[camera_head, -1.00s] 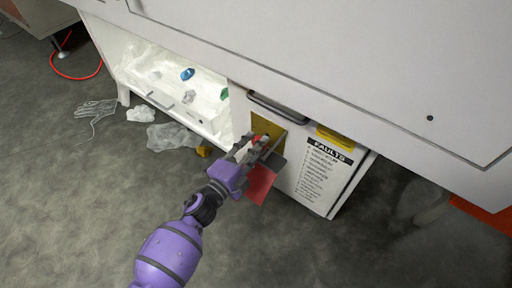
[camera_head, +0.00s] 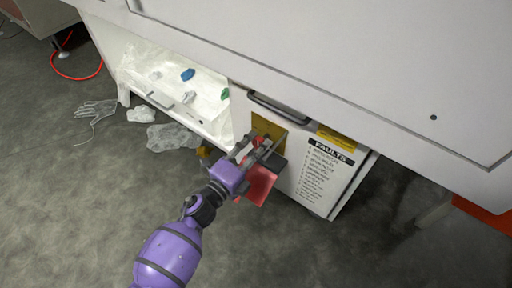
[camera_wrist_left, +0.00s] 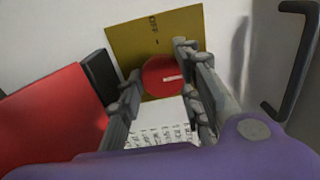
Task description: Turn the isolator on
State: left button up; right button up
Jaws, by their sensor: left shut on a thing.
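The isolator is a red round knob (camera_wrist_left: 168,77) with a pale bar mark, on a yellow plate (camera_wrist_left: 150,35). The plate (camera_head: 266,126) is on the white cabinet front in the head view. My left gripper (camera_head: 257,145) reaches the plate from below left. In the left wrist view its fingers (camera_wrist_left: 158,72) lie on either side of the knob and are shut on it; the exact contact is partly hidden. My right gripper is not in view.
A red panel (camera_head: 258,186) with a black block hangs by the gripper. A dark handle (camera_head: 280,108) is above the plate, and a FAULTS sheet (camera_head: 322,172) is to its right. Gloves (camera_head: 97,109) and clear film (camera_head: 172,137) lie on the floor at left.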

pick_arm(q)
jog(key=shift+s+d+f, duration=0.1)
jog(key=shift+s+f, duration=0.15)
jog(key=shift+f, duration=0.15)
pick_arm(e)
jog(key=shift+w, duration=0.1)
pick_arm(q)
jog(key=o, duration=0.9)
jog(key=shift+c, duration=0.2)
jog(key=shift+o, duration=0.9)
jog(key=shift+w+r, duration=0.1)
jog(key=shift+r, duration=0.05)
jog(key=v, duration=1.2)
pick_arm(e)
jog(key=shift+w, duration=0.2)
